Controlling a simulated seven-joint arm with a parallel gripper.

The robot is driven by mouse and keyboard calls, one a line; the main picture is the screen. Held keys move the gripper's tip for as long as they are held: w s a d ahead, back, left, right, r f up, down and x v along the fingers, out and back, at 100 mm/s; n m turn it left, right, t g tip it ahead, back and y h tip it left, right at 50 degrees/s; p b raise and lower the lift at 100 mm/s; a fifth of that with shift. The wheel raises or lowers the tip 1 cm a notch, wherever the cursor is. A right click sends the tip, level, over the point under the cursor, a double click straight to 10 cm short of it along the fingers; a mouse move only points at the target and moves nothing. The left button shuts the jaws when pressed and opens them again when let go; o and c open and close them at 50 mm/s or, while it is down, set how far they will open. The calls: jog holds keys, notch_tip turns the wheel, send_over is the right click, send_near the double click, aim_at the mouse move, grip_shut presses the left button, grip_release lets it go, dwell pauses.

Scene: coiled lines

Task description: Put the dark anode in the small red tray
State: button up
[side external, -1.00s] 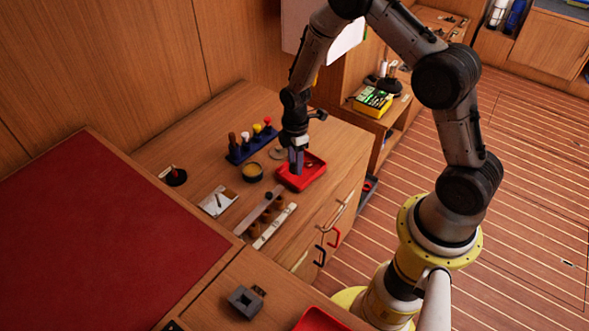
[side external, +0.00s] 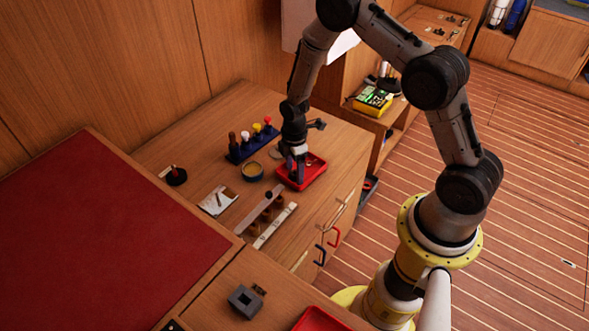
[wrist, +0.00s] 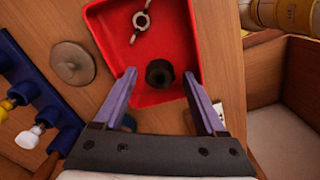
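The small red tray (side external: 318,172) sits on the wooden bench top, and its red floor (wrist: 179,30) fills the upper middle of the wrist view. The dark anode (wrist: 159,73), a round black piece with a hole in its top, shows against the tray floor, near the tray's lower edge in that view. My gripper (wrist: 160,74) has its two purple fingers spread on either side of the anode, with a visible gap on both sides.
A small metal winged fitting (wrist: 141,20) also lies in the tray. A blue rack (side external: 250,146) with coloured-top tools stands behind left. A round grey disc (wrist: 72,63) is beside the tray.

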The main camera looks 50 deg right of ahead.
jog(key=s+a+r+m+t, duration=0.1)
jog(key=s+r+m, duration=0.25)
jog(key=r, duration=1.05)
jog(key=s+a+r+m+t, duration=0.2)
jog(key=s+r, duration=0.2)
jog(key=r, duration=1.1)
jog(key=s+a+r+m+t, duration=0.1)
jog(key=s+r+m, duration=0.2)
jog(key=s, duration=0.5)
jog(key=s+a+r+m+t, duration=0.1)
jog(key=s+r+m, duration=0.2)
jog(key=s, duration=0.5)
jog(key=shift+s+a+r+m+t, duration=0.2)
jog(key=shift+m+t, duration=0.1)
jog(key=shift+m, duration=0.15)
